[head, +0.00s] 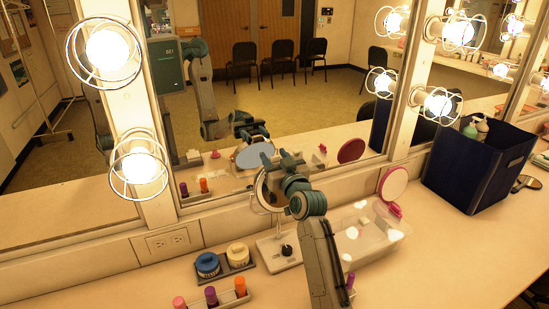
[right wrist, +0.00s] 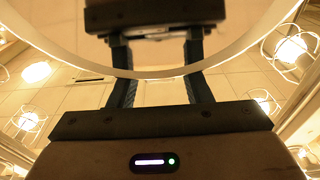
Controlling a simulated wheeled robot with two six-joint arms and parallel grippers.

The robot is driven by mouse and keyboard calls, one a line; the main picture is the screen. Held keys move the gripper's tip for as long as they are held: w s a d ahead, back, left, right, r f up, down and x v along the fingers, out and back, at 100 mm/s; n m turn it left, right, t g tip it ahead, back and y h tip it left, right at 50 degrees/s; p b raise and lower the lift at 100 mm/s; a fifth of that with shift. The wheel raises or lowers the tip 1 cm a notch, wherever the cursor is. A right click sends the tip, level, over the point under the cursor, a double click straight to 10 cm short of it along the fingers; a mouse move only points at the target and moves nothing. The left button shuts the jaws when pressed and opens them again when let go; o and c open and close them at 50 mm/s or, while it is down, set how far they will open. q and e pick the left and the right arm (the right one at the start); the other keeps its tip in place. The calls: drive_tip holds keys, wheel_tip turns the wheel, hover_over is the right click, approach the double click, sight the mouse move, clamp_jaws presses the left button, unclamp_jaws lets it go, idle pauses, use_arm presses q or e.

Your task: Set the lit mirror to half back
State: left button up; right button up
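The lit mirror is a round mirror with a pale ring rim (head: 261,194) on a thin stand, over a white square base (head: 279,252) with a dark knob. My right gripper (head: 275,166) is at its upper part and hides much of its face. In the right wrist view the mirror's curved rim (right wrist: 150,73) crosses close in front of my right gripper (right wrist: 158,82). The mirror's exact tilt is unclear. My left gripper is not in view.
A clear box (head: 370,243) with a pink round mirror (head: 392,185) is right of the stand. Blue and yellow jars (head: 207,265) and a tray of coloured tubes (head: 212,300) are left. A dark blue bin (head: 478,165) stands farther right. The big wall mirror (head: 290,95) is behind.

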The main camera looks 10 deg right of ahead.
drive_tip(key=shift+s+r, duration=0.1)
drive_tip(key=shift+s, duration=0.05)
drive_tip(key=shift+s+f, duration=0.2)
drive_tip(key=shift+s, duration=0.05)
drive_tip(key=r+b+v, duration=0.1)
drive_tip(key=b+v, duration=0.1)
drive_tip(key=v, duration=0.8)
drive_tip(key=shift+s+f+b, duration=0.15)
drive_tip(key=shift+f+b, duration=0.2)
drive_tip(key=shift+f, duration=0.1)
drive_tip(key=shift+d, duration=0.1)
